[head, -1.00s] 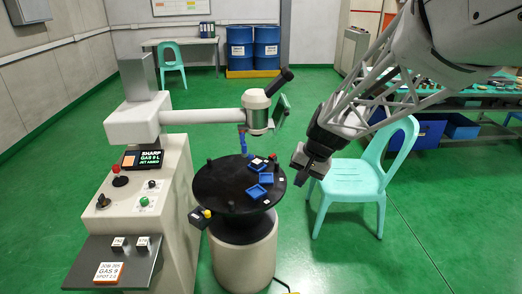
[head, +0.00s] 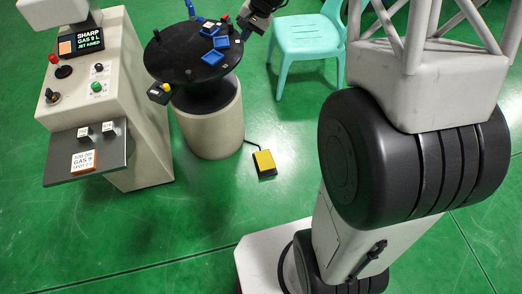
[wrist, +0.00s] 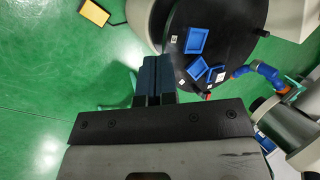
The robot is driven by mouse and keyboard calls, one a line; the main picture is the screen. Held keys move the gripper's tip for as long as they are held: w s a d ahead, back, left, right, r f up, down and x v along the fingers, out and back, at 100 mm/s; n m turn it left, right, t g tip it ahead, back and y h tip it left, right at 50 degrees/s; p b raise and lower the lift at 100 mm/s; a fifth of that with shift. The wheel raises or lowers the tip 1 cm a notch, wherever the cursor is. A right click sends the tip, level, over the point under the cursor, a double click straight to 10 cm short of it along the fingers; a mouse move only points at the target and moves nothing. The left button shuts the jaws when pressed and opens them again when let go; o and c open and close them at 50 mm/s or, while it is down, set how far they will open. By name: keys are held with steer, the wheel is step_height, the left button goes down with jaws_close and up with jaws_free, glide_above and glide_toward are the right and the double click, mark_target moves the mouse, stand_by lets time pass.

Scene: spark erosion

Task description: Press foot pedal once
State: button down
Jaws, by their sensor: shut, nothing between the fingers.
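The foot pedal (head: 264,163) is a small yellow plate on a dark base. It lies on the green floor in front of the round pedestal, with a dark cable running from its back. The pedal also shows in the wrist view (wrist: 94,12) at the top left. My gripper (wrist: 154,62) is shut and empty in the wrist view, its two dark fingers side by side. It is beside the round black table's edge and well apart from the pedal. In the head view only part of my gripper shows, at the top beside the table, with its fingertips unclear.
The round black table (head: 178,70) holds blue trays (head: 213,57) and stands on a cream pedestal (head: 212,128). A control cabinet (head: 138,150) with a dark shelf stands left. A turquoise chair (head: 305,40) stands behind. The floor left and front of the pedal is clear.

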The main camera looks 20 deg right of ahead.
steer(key=w+d+f+m+y, duration=0.1)
steer(key=w+f+m, duration=0.1)
steer(key=w+f, duration=0.65)
steer(key=w+d+f+m+t, duration=0.1)
steer(key=w+d+f+m, duration=0.15)
steer(key=f, duration=1.15)
steer(key=w+d+f+m+y, duration=0.15)
steer(key=w+f, duration=0.45)
steer(key=f, duration=0.6)
steer(key=s+f+m, duration=0.1)
steer(key=f+m, duration=0.1)
steer(key=f, duration=1.3)
steer(key=s+d+f+m+h, duration=0.1)
steer(key=s+f+m, duration=0.1)
steer(key=f, duration=1.3)
steer(key=s+d+f+m+t+h, duration=0.1)
steer(key=f+m, duration=0.2)
steer(key=f, duration=1.2)
steer(key=shift+s+d+f, duration=0.2)
steer(key=shift+d, duration=0.05)
steer(key=shift+f, duration=0.2)
steer(key=shift+s+f, duration=0.5)
steer(key=shift+f, duration=0.8)
steer(key=shift+s+f, duration=0.45)
steer(key=shift+f, duration=0.9)
steer(key=shift+s+f, duration=0.5)
steer(key=shift+f, duration=0.8)
